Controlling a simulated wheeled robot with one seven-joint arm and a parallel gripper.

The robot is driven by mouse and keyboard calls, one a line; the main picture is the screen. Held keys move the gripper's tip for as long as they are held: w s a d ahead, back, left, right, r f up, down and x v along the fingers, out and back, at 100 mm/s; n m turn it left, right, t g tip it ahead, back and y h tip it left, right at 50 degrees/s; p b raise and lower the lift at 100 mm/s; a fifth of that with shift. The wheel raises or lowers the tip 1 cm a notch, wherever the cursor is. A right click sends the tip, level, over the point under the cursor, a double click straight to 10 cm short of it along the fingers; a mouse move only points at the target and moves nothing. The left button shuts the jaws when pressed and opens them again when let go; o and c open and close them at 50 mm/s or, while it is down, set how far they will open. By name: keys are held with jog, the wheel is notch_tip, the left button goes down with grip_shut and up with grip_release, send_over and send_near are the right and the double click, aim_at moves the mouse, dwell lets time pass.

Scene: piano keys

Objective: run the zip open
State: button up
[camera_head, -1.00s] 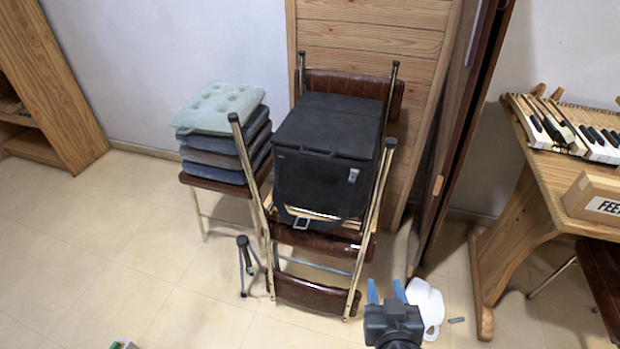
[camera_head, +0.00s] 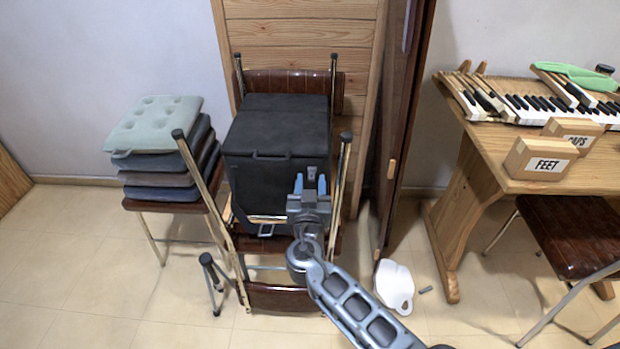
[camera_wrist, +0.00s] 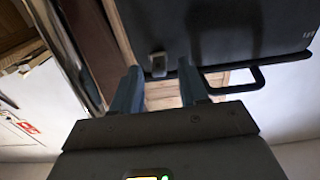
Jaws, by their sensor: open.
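A black box-shaped case (camera_head: 268,128) stands on a folding chair, and its front face is towards me. A small grey tab (camera_wrist: 157,65), possibly the zip's pull, is on the case in the wrist view. My gripper (camera_head: 310,184) is open in front of the right part of the case's front face. In the wrist view its blue fingertips (camera_wrist: 159,74) appear on either side of the tab, with a gap to each. I cannot tell how much depth is left between them. No zip teeth can be made out.
A stack of cushions (camera_head: 157,128) stands on a chair at the left. The chair's metal posts (camera_head: 341,170) rise beside the case. A dark upright panel (camera_head: 400,110) is at the right, then a wooden desk (camera_head: 478,160) with piano keys. A small tripod (camera_head: 211,285) stands in front.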

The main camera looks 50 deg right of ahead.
jog(key=shift+w+d, duration=0.35)
jog(key=shift+d, duration=0.15)
grip_shut()
dwell(0.4)
